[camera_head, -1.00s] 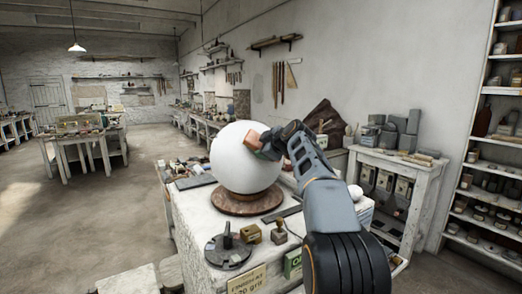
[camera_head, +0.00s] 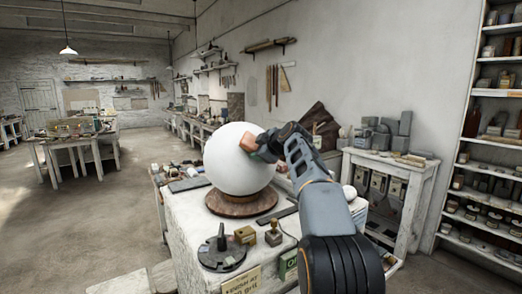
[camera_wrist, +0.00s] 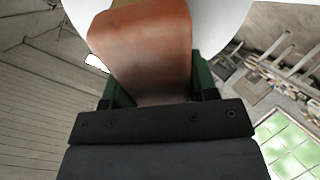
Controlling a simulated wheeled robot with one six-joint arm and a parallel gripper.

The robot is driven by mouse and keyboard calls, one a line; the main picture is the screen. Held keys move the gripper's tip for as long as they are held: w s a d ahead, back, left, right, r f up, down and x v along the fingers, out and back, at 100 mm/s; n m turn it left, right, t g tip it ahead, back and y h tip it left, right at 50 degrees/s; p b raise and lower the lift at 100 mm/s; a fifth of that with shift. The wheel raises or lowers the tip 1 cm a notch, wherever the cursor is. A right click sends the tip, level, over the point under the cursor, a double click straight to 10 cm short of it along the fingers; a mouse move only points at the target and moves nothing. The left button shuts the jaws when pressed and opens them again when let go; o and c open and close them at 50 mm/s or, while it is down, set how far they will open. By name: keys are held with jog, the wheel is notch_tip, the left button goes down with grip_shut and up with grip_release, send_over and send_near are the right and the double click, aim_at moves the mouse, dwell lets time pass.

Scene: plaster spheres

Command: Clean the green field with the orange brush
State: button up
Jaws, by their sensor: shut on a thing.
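My gripper (camera_head: 264,147) is shut on an orange-brown block-like brush (camera_head: 249,142) at the upper right side of a large white plaster sphere (camera_head: 236,165). In the wrist view the brush (camera_wrist: 145,40) fills the upper middle, held between dark green fingers (camera_wrist: 160,88). Its far end overlaps the white sphere (camera_wrist: 220,15); I cannot tell whether it touches. The sphere rests on a round brown wooden base (camera_head: 241,202). No green field shows on the visible sphere surface; the side behind the gripper is hidden.
The sphere's white workbench (camera_head: 190,222) carries a dark round tool (camera_head: 222,252), a small brass-coloured block (camera_head: 245,235) and a stamp-like tool (camera_head: 273,236). A shelf rack (camera_head: 490,140) stands right. A pale green gridded panel (camera_wrist: 290,148) shows lower right in the wrist view. Open floor lies left.

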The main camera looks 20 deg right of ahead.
jog(key=shift+w+f, duration=0.2)
jog(key=shift+w, duration=0.35)
jog(key=shift+s+d+f+b, duration=0.25)
jog(key=shift+d+f+b, duration=0.45)
jog(key=shift+d, duration=0.2)
jog(key=shift+r, duration=0.1)
jog(key=shift+a, duration=0.1)
jog(key=shift+w+a+r+p, duration=0.25)
jog(key=shift+a+r+p, duration=0.35)
jog(key=shift+a, duration=0.3)
jog(key=shift+w+a+r+p, duration=0.2)
jog(key=shift+a+r+p, duration=0.2)
jog(key=shift+a+r, duration=0.35)
jog(key=shift+a+f, duration=0.1)
jog(key=shift+f, duration=0.05)
